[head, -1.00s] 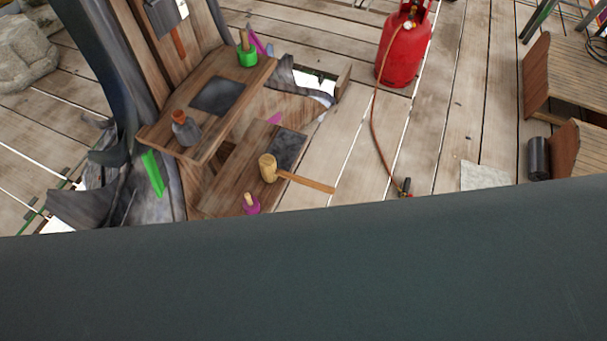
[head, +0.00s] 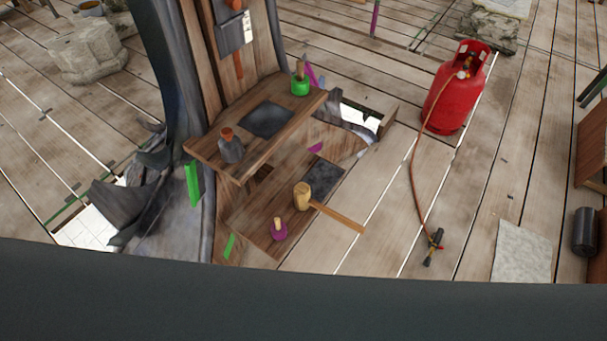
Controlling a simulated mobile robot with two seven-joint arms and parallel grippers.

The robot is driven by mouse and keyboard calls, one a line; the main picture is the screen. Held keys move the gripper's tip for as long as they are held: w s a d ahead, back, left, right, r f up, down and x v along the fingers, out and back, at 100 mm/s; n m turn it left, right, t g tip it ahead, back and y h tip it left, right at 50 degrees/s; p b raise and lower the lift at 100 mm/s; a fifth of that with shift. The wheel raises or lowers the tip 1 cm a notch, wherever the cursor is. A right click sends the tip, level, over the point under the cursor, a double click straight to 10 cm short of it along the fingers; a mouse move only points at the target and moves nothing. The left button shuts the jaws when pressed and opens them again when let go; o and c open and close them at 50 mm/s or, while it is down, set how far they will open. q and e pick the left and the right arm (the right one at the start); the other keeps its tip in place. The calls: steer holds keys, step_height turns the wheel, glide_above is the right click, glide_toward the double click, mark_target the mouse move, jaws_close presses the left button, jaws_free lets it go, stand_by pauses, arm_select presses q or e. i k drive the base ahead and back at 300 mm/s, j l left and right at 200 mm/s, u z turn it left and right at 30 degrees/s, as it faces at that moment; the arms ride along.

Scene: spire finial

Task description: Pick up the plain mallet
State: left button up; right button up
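A plain mallet (head: 303,195) with a pale wooden head and a long tan handle lies on the lower wooden shelf (head: 262,220). Its handle points to the lower right and sticks out past the shelf edge over the floor. A second tool with an orange-brown handle and a grey head (head: 230,35) hangs on the upright board at the top. Neither of my grippers shows in the head view. A dark, broad surface fills the bottom of the picture and hides what is below it.
The upper shelf (head: 200,148) bears a grey pot with an orange-brown top (head: 231,148) and a green pot (head: 300,83). A magenta pot (head: 279,231) stands near the mallet. A red gas cylinder (head: 452,100) with a hose and torch (head: 434,248) is to the right. Plank floor between is clear.

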mark_target(302, 200)
steer(key=i+l+u, duration=0.1)
steer(key=u, duration=0.25)
steer(key=i+l+u, duration=0.1)
steer(key=u, duration=0.3)
steer(key=i+l+u, duration=0.1)
steer(key=l+u, duration=0.25)
steer(key=i+l+u, duration=0.15)
steer(key=l, duration=0.25)
steer(key=i+l+u, duration=0.15)
steer(key=l, duration=0.7)
steer(key=i+l, duration=0.15)
steer(key=l, duration=0.4)
steer(key=u, duration=0.05)
